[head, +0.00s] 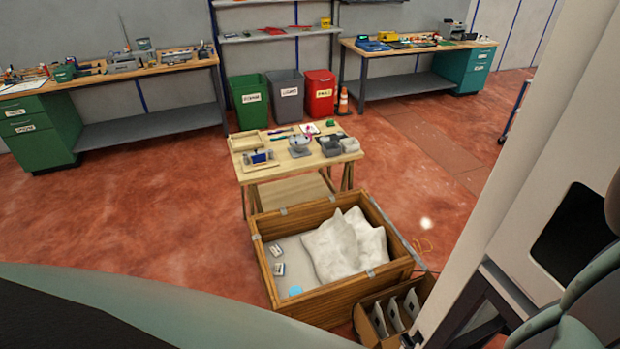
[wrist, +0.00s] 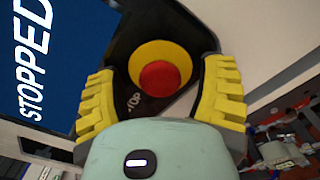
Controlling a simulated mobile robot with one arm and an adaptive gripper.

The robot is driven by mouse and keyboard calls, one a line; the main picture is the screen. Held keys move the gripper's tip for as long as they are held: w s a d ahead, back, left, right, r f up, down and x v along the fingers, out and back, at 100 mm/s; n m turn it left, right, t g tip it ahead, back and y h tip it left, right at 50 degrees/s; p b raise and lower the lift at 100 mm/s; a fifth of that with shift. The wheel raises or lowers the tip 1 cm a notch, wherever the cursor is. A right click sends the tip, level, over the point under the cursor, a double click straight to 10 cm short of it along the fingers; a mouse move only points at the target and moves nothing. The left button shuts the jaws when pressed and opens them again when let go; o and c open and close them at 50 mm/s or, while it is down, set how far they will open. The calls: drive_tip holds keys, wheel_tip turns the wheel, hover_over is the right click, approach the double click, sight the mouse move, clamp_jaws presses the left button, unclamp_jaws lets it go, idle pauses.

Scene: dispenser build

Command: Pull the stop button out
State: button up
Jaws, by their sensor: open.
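The stop button (wrist: 160,78) is a round red cap on a yellow ring (wrist: 180,55) in a black housing (wrist: 122,45) marked "STOP", in the upper middle of the wrist view. My gripper (wrist: 160,95) has its two yellow ridged fingers spread apart, one on each side of the button and housing. Nothing is between the fingers except the view of the button behind. I cannot tell how far the fingertips are from it. A blue screen (wrist: 60,40) reading "STOPPED" is left of the button. The button and gripper are not visible in the head view.
In the head view, a small wooden table (head: 300,165) stands mid-floor, with a wooden crate (head: 270,230) holding white bags before it. Workbenches (head: 150,70) and labelled bins (head: 248,98) line the back. Red floor is open left and right of the table.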

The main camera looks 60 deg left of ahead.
clamp_jaws()
idle(0.7)
